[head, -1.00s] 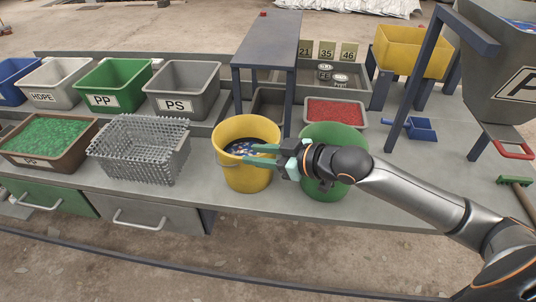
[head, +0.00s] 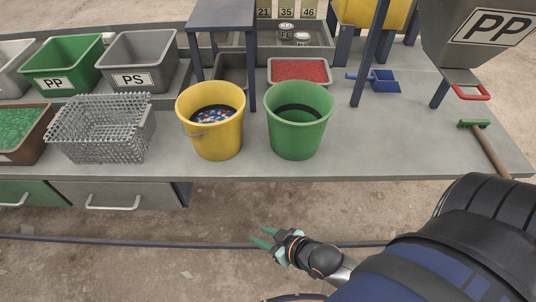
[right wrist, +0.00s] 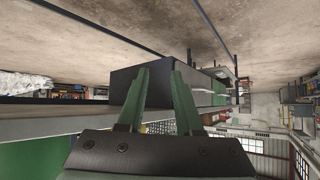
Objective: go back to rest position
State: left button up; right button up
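My right gripper (head: 268,241) is in front of the bench, low over the floor, clear of the bench edge. Its two green fingers also show in the right wrist view (right wrist: 160,88). They are apart with nothing between them. My left gripper is in neither view. A yellow bucket (head: 222,142) with multicoloured bits inside stands upright on the bench. A green bucket (head: 297,139) stands upright to its right. No gripper touches either bucket.
The grey bench (head: 370,150) runs across the view. A wire basket (head: 100,138) stands left of the buckets. A tray of red granules (head: 300,72), a blue scoop (head: 380,80) and a green-headed brush (head: 485,145) lie on the bench.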

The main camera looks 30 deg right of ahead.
jog(key=shift+g, duration=0.3)
jog(key=shift+s+a+f+p, duration=0.2)
jog(key=shift+s+f, duration=0.1)
jog(key=shift+s, duration=0.35)
jog(key=shift+s+a+f+p, duration=0.15)
jog(key=shift+s+f, duration=0.1)
jog(key=shift+s, duration=0.35)
jog(key=shift+s+a+f+p, duration=0.2)
jog(key=shift+s+f, duration=0.1)
jog(key=shift+s, duration=0.35)
